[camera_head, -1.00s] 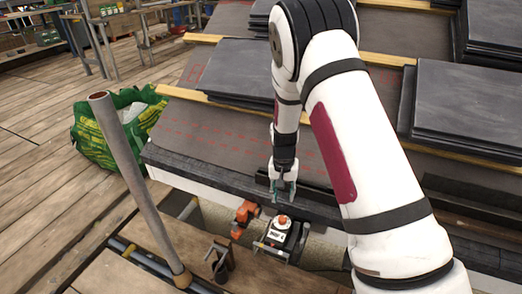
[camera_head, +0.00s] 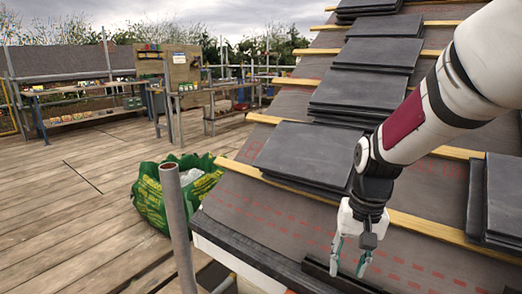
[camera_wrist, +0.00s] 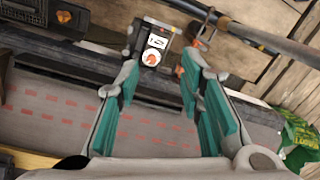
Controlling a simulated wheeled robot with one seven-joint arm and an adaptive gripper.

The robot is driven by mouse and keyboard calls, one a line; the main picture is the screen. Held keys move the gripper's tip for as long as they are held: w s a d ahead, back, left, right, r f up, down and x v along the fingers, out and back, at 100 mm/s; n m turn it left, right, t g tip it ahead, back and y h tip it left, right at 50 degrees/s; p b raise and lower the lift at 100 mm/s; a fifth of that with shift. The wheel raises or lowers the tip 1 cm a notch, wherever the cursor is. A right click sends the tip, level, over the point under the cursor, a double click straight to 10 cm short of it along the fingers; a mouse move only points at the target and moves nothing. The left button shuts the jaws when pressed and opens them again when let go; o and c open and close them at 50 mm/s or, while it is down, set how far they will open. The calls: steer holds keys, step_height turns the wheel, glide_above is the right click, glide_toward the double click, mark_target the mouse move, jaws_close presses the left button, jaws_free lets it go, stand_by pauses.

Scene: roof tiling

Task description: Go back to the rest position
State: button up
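My gripper (camera_head: 350,258) hangs fingers-down in front of the lower edge of the roof, at the right of the head view. In the wrist view my gripper (camera_wrist: 163,95) shows two teal-padded fingers spread wide with nothing between them. Beyond the fingertips, a black and white device with an orange knob (camera_wrist: 152,57) lies below the roof edge. The roof underlay (camera_head: 270,212) with red dashed lines is bare near the eave. Stacks of dark slates (camera_head: 300,152) rest on the wooden battens (camera_head: 455,236) higher up.
A green bag (camera_head: 150,205) stands on the plank deck left of the roof. A grey scaffold pole (camera_head: 178,225) rises in the foreground. Workbenches (camera_head: 180,95) stand at the back. The deck (camera_head: 80,190) at left is largely clear.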

steer(key=s+r+n, duration=0.2)
steer(key=s+r, duration=0.3)
steer(key=s, duration=0.9)
steer(key=s+r+n, duration=0.1)
steer(key=s+r, duration=0.3)
steer(key=s, duration=1)
step_height(320, 180, up, 27)
steer(key=d+t+p, duration=0.1)
steer(key=t+p, duration=0.3)
steer(key=p, duration=2.1)
steer(key=shift+s+r+h, duration=0.15)
steer(key=shift+h, duration=0.25)
steer(key=shift+d, duration=0.1)
